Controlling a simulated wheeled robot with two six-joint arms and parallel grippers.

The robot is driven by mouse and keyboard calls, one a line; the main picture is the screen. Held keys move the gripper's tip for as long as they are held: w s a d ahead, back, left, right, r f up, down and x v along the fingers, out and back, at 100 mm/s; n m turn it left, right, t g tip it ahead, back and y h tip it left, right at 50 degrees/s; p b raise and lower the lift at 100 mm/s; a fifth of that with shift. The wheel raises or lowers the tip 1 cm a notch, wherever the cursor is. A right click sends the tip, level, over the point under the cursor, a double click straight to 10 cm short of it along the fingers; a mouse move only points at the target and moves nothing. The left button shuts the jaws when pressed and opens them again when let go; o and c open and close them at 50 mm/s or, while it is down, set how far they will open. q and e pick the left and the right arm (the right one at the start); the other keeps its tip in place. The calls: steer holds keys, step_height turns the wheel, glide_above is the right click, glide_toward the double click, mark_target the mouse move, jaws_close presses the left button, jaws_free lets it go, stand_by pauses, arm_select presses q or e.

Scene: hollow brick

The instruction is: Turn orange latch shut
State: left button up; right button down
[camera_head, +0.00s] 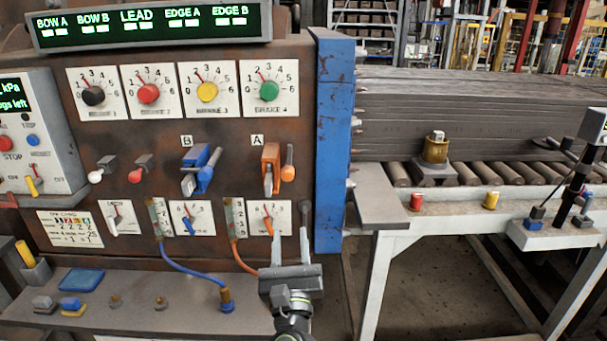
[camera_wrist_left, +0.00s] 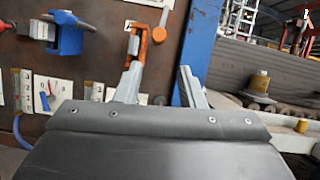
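The orange latch (camera_head: 270,170) is on the rusty panel under the letter A. The latch also shows in the left wrist view (camera_wrist_left: 137,42), above and beyond the left fingertip. My left gripper (camera_head: 291,222) is below the latch, in front of the lower gauge, with its fingers pointing up. The fingers are apart with nothing between them, and the gripper (camera_wrist_left: 160,76) looks clear of the latch. My right gripper is not in view.
A blue latch (camera_head: 200,172) sits left of the orange one. A blue post (camera_head: 333,140) bounds the panel on the right. An orange hose (camera_head: 240,258) and a blue hose (camera_head: 185,268) hang near the shelf (camera_head: 130,322). A roller table (camera_head: 470,210) is at the right.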

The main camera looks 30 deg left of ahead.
mark_target(288, 179)
arm_select(q)
steer(key=p+x, duration=0.6)
steer(key=x, duration=1.1)
steer(key=shift+a, duration=0.15)
steer(key=shift+c, duration=0.2)
steer(key=c, duration=0.7)
